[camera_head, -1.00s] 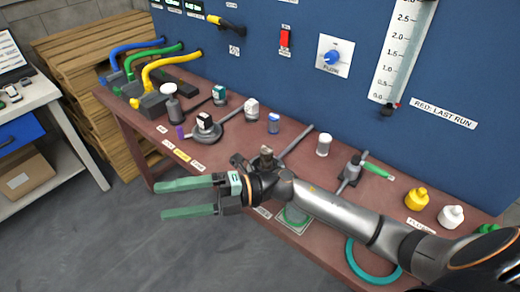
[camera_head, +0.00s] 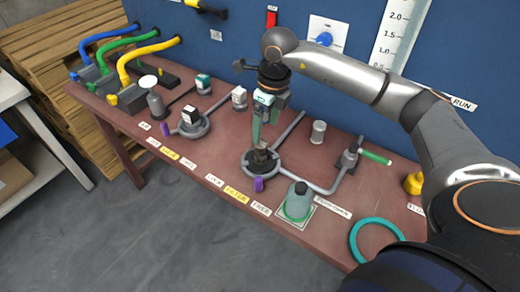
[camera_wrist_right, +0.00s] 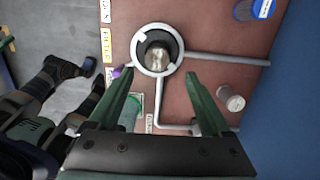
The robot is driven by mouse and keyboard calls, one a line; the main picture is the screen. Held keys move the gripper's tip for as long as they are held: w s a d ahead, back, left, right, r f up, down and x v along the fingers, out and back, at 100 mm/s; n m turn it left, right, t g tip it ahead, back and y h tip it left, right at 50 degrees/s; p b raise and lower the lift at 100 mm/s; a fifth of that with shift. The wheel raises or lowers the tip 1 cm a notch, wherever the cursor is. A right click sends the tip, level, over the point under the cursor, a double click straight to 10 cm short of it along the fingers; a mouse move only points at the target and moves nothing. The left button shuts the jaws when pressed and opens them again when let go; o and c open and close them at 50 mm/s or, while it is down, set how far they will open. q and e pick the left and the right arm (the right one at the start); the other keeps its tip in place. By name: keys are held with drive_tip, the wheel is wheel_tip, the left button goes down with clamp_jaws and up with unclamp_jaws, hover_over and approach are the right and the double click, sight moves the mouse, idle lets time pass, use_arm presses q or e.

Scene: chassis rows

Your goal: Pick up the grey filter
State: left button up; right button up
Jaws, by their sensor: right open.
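A grey-brown cylindrical filter (camera_head: 261,156) stands in the dark round housing (camera_head: 247,168) at the middle of the bench. In the right wrist view, the filter (camera_wrist_right: 158,53) shows from above inside the pale ring of the housing (camera_wrist_right: 139,65). My right gripper (camera_head: 265,125) is above the housing with its green fingers pointing down. In its wrist view, the open fingers (camera_wrist_right: 165,80) are wide apart with nothing between them, and the filter lies beyond their tips. I do not make out my left gripper.
A grey-green canister (camera_head: 298,200) stands on a square pad in front. A teal ring (camera_head: 377,240) lies near the front edge. Pipes run from the housing. The blue panel (camera_head: 230,65) rises behind.

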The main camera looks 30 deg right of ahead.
sight(261, 143)
drive_tip(key=f, duration=0.5)
drive_tip(key=w+a+f+p, duration=0.1)
drive_tip(key=f, duration=0.1)
drive_tip(key=shift+f, duration=0.4)
clamp_jaws()
idle(0.3)
